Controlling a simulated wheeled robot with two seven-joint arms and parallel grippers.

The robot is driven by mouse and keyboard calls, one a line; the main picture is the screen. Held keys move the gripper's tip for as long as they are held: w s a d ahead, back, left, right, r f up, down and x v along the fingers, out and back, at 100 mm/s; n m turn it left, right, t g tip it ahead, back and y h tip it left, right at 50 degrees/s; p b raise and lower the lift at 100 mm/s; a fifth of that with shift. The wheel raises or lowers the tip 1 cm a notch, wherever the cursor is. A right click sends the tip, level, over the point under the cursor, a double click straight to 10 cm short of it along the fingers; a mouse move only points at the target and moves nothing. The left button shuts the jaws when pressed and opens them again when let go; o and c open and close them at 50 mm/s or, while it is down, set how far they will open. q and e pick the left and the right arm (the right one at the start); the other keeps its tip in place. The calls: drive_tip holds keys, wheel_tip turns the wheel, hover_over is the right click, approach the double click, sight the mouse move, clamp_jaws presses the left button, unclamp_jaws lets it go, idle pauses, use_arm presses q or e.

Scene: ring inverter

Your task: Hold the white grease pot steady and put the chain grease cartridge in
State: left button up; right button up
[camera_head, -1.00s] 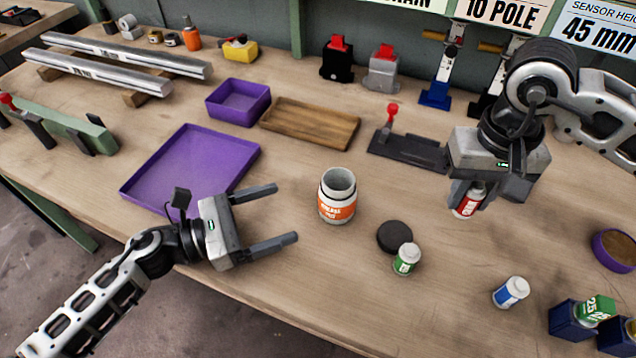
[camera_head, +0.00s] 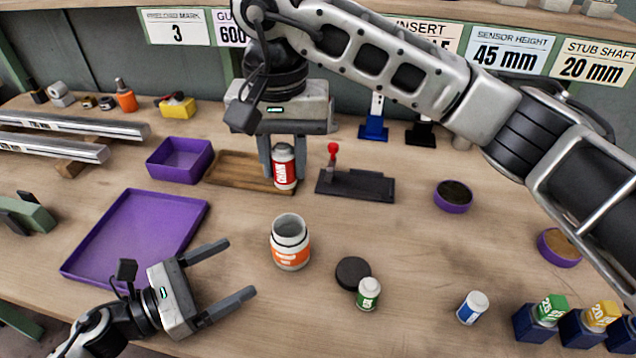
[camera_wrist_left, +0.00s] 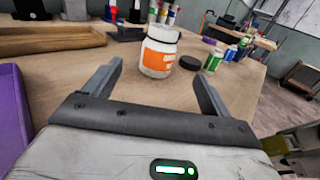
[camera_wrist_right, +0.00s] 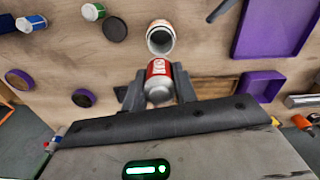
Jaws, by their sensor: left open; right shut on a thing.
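The white grease pot (camera_head: 290,243) with an orange label stands upright and open on the bench; it also shows in the left wrist view (camera_wrist_left: 158,52). My right gripper (camera_head: 284,170) is shut on a red-labelled cartridge (camera_head: 284,167), held upright above the bench, behind the pot in the head view. The right wrist view shows this cartridge (camera_wrist_right: 159,82) between the fingers, with the open pot (camera_wrist_right: 160,38) beyond it. The word on its label is too small to read surely. My left gripper (camera_head: 243,268) is open and empty, its fingers pointing toward the pot without touching it.
A black lid (camera_head: 353,271), a green-labelled cartridge (camera_head: 368,294) and a blue-labelled one (camera_head: 472,308) stand right of the pot. A purple tray (camera_head: 84,263) lies left, a wooden tray (camera_head: 222,169) and a black fixture (camera_head: 355,187) behind. Bare bench surrounds the pot.

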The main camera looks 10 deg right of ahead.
sight(275, 247)
use_arm(q)
drive_tip(key=x, duration=1.2)
use_arm(e)
drive_tip(key=shift+a, duration=0.1)
use_arm(q)
drive_tip(key=c, duration=1.1)
use_arm(e)
drive_tip(key=shift+f, duration=1.8)
